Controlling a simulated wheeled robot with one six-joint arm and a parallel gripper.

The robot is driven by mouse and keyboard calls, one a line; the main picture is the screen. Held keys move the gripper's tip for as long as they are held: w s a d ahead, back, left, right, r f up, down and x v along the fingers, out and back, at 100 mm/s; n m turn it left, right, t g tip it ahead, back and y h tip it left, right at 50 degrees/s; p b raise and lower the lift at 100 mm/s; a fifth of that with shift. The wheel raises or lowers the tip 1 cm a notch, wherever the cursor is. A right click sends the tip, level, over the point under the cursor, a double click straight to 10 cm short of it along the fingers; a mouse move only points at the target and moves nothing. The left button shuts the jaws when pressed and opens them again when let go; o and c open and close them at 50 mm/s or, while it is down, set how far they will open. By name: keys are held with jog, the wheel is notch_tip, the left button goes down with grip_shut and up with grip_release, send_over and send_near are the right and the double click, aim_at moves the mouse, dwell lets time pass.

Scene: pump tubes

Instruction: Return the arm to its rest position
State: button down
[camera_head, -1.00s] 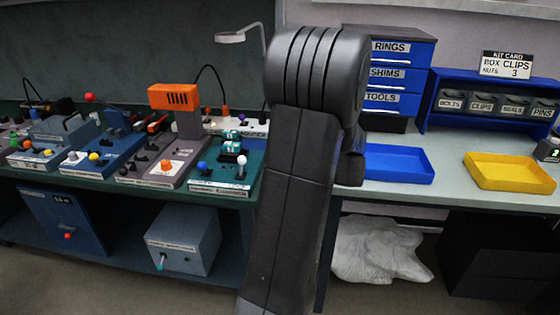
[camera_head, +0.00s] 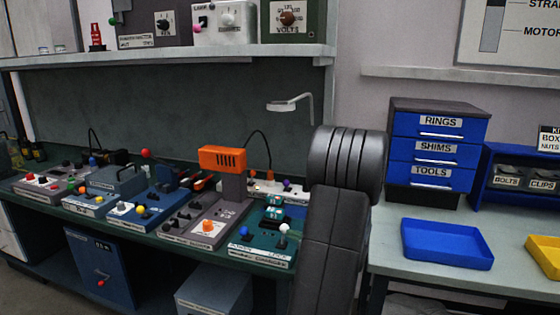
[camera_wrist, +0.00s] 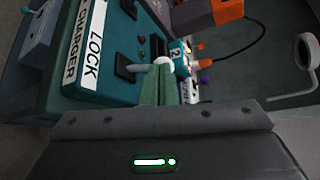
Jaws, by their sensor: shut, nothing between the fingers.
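My gripper (camera_wrist: 158,86) shows in the wrist view as two greenish fingers pressed together, empty. It points toward the teal charger panel (camera_wrist: 105,55) with the LOCK label. A white ball knob (camera_wrist: 164,62) shows just beyond the fingertips; I cannot tell the gap between them. My arm (camera_head: 340,200) rises in front of the bench in the head view, bent at a ribbed joint. The gripper is hidden in that view. The teal panel (camera_head: 250,250) stands left of my arm, with small teal-and-white blocks (camera_head: 274,213) and a white knob (camera_head: 284,229).
An orange-headed device (camera_head: 222,157) stands behind the panel, with a lamp (camera_head: 290,105) behind it. A blue tray (camera_head: 447,245), a drawer cabinet (camera_head: 437,150) and a yellow tray (camera_head: 547,254) are to the right. A shelf (camera_head: 170,56) with devices hangs above the bench.

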jog(key=shift+s+a+f+n+t+b, duration=0.1)
jog(key=shift+s+f+n+t+b, duration=0.35)
jog(key=shift+b, duration=0.3)
jog(key=shift+s+a+f+n+t+y+b, duration=0.1)
jog(key=shift+a+f+n+t+y+b, duration=0.3)
jog(key=shift+b, duration=0.35)
jog(key=shift+s+a+f+n+t+b, duration=0.2)
jog(key=shift+n+t+b, duration=0.25)
jog(key=shift+b, duration=0.55)
jog(key=shift+s+n+b, duration=0.25)
jog(key=shift+n+b, duration=0.1)
jog(key=shift+n, duration=0.25)
jog(key=shift+r, duration=0.15)
